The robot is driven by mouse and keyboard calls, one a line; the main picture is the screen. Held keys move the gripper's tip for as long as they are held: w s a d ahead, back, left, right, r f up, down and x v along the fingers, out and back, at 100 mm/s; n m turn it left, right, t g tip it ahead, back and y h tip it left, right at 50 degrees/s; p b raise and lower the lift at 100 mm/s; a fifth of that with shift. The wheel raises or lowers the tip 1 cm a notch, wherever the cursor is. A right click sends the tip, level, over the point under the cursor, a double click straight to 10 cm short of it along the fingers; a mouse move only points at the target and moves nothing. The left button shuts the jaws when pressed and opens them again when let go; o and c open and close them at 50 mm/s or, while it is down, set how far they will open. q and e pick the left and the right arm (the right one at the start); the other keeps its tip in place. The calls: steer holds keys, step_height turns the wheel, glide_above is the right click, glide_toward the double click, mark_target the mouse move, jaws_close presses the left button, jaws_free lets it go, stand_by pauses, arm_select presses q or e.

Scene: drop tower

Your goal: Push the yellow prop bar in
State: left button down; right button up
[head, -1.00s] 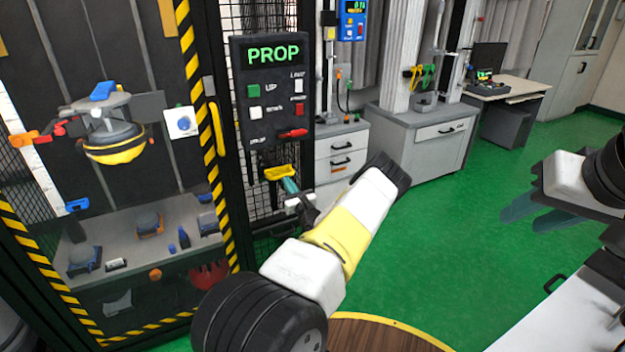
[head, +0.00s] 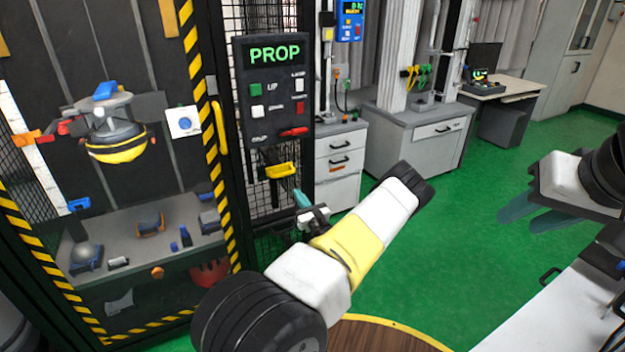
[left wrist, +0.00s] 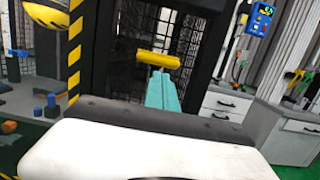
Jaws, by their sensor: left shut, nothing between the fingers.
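The yellow prop bar (head: 282,171) is a short crossbar handle on the dark mesh side of the drop tower, below the control panel (head: 275,95), whose screen reads PROP. It also shows in the left wrist view (left wrist: 160,59), just beyond my fingertips. My left gripper (head: 299,197) is shut and empty, its teal fingers pointing at the bar from below and to the right in the head view. A small gap shows between fingertips and bar there. My right gripper (head: 520,222) is open and empty, far off at the right.
Behind the striped tower frame, a black and yellow round drop weight (head: 117,145) hangs above a grey base (head: 150,250) with several small parts. A grey cabinet (head: 340,165) stands right of the panel. The green floor (head: 470,240) is clear between my arms.

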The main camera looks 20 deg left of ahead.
arm_select(q)
steer(key=v, duration=0.5)
steer(key=shift+s+d, duration=0.1)
steer(key=s+a+r+n+g+h, duration=0.2)
steer(key=s+a+r+n+g, duration=0.1)
steer(key=s+r+n+g, duration=1.3)
steer(key=s+d+r+n+t+h, duration=0.4)
steer(key=s+d+r+h, duration=0.3)
steer(key=d, duration=0.4)
steer(key=s+d+r+n+t+h, duration=0.5)
steer(key=s+d+r+h, duration=0.3)
steer(key=d+r, duration=0.4)
steer(key=shift+s+r+h, duration=0.2)
steer(key=shift+s+h, duration=0.1)
steer(key=shift+s, duration=0.55)
